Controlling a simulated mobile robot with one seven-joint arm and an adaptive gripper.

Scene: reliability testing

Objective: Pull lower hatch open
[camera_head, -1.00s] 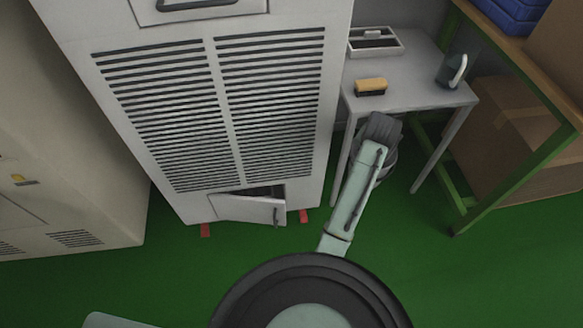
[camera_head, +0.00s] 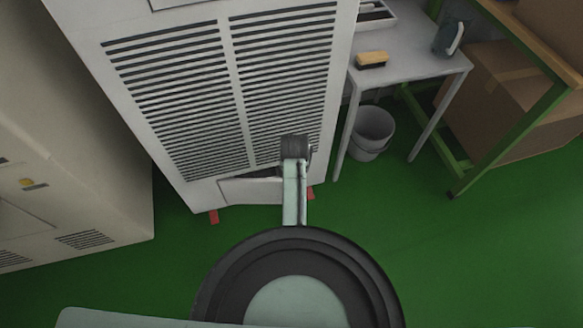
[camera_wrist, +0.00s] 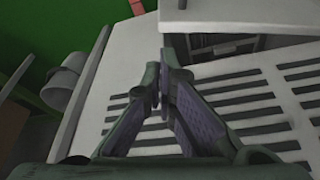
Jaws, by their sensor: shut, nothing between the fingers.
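The lower hatch (camera_head: 248,190) is a pale panel at the foot of the tall white vented cabinet (camera_head: 335,95). It stands ajar, tilted outward at its top, with a dark gap above it. My arm covers its right end and handle in the head view. In the wrist view the hatch (camera_wrist: 245,14) is at the top, beside the dark opening (camera_wrist: 214,43). My gripper (camera_wrist: 160,78) is shut and empty, over the slatted front close to the opening; I cannot tell whether it touches anything. In the head view my gripper is hidden behind my arm.
A grey bucket (camera_head: 372,130) stands right of the cabinet under a small table (camera_head: 425,65); it also shows in the wrist view (camera_wrist: 62,85). A beige cabinet (camera_head: 110,150) stands at left. Green floor (camera_head: 400,215) is clear at front right.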

